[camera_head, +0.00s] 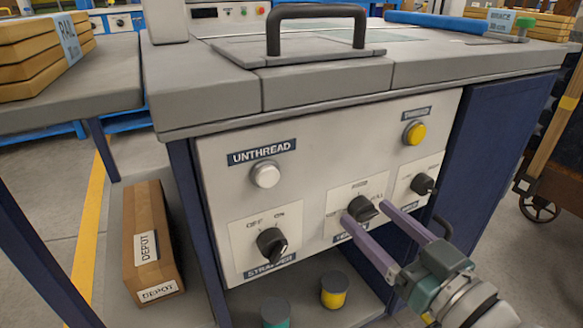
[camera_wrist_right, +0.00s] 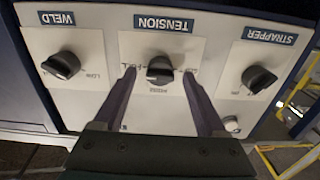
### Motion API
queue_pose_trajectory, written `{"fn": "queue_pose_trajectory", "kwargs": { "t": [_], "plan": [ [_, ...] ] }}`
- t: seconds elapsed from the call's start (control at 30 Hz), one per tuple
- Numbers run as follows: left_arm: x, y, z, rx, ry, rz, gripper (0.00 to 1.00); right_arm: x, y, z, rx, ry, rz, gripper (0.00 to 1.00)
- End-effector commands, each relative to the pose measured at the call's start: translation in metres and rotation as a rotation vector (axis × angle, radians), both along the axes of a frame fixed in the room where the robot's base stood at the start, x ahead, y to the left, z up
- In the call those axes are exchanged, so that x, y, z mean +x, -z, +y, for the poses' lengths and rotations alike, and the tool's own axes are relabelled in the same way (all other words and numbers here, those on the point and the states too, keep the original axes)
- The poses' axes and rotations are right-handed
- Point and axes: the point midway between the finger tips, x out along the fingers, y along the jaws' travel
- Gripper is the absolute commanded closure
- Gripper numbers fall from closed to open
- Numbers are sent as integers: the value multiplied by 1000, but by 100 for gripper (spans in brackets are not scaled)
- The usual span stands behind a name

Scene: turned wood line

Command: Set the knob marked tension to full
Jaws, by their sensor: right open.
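The tension knob (camera_head: 362,208) is a black rotary knob on a white plate in the front panel's lower row, between two similar knobs. In the right wrist view, which is upside down, the tension knob (camera_wrist_right: 160,70) sits under the blue TENSION label (camera_wrist_right: 163,24). Its grip bar looks roughly level there, but I cannot tell which mark it points to. My right gripper (camera_head: 366,212) is open, with one purple finger on each side of the knob. In the wrist view a gap shows between the fingers (camera_wrist_right: 159,74) and the knob. My left gripper is not in view.
The strapper knob (camera_head: 271,243) is left of the tension knob, and the weld knob (camera_head: 422,184) is close on its right. A white unthread button (camera_head: 265,174) and a yellow button (camera_head: 415,133) sit above. A depot box (camera_head: 150,240) stands at lower left.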

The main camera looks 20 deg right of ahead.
Motion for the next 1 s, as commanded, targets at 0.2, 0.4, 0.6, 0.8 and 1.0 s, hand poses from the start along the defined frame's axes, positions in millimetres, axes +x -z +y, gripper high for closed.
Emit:
{"fn": "queue_pose_trajectory", "kwargs": {
  "t": [0.2, 0.4, 0.6, 0.8, 1.0],
  "plan": [
    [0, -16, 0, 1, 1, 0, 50, -43, -2, -4, 1, 1, 5, 26],
    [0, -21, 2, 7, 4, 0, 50, -78, -1, -6, 1, 1, 2, 26],
    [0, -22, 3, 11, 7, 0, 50, -91, -1, -8, 0, 1, -1, 26],
    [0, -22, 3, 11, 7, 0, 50, -91, -1, -8, 0, 0, -1, 26],
    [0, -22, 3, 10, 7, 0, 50, -91, -1, -7, 0, 0, -1, 26]
  ]
}}
